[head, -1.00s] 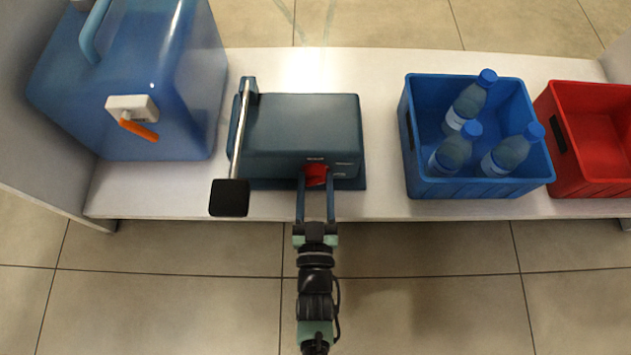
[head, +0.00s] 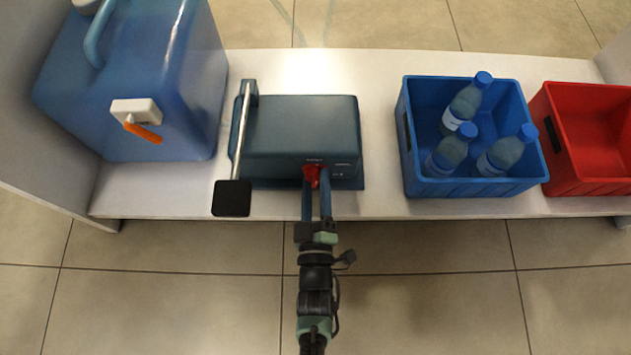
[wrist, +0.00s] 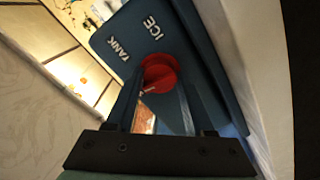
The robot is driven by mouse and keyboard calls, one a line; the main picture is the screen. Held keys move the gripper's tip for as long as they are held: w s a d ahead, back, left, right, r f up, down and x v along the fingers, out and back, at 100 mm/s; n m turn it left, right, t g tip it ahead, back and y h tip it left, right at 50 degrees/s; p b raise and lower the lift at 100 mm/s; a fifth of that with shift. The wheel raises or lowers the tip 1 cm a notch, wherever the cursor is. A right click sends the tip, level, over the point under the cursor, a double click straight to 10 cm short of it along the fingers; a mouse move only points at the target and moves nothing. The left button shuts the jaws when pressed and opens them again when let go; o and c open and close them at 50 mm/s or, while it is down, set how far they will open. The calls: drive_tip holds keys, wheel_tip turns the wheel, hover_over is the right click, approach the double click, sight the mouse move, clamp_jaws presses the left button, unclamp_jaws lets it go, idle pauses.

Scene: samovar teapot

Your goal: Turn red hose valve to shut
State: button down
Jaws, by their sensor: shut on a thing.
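The red valve (head: 311,175) sits on the front face of a dark blue box-shaped tank, seen from above in the head view (head: 300,125). In the wrist view the valve (wrist: 160,70) is a round red knob, and the tank face (wrist: 130,28) carries the words "ICE" and "TANK". My gripper (head: 316,187) reaches the valve from the front, shut on it with one finger on each side. The fingers also show in the wrist view (wrist: 158,88) and partly cover the knob's sides. The gripper looks rolled relative to the tank.
A long lever with a black square grip (head: 231,198) stands at the tank's left. A blue jug with an orange-handled tap (head: 144,132) is further left. A blue crate (head: 475,188) with three bottles and a red crate (head: 590,182) are at the right on the white bench (head: 375,208).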

drive_tip(key=shift+d+n, duration=0.1)
drive_tip(key=shift+n, duration=0.9)
drive_tip(key=shift+c, duration=1.4)
unclamp_jaws()
drive_tip(key=shift+s, duration=0.1)
drive_tip(key=s+p, duration=0.5)
drive_tip(key=s, duration=0.7)
drive_tip(key=shift+s, duration=0.4)
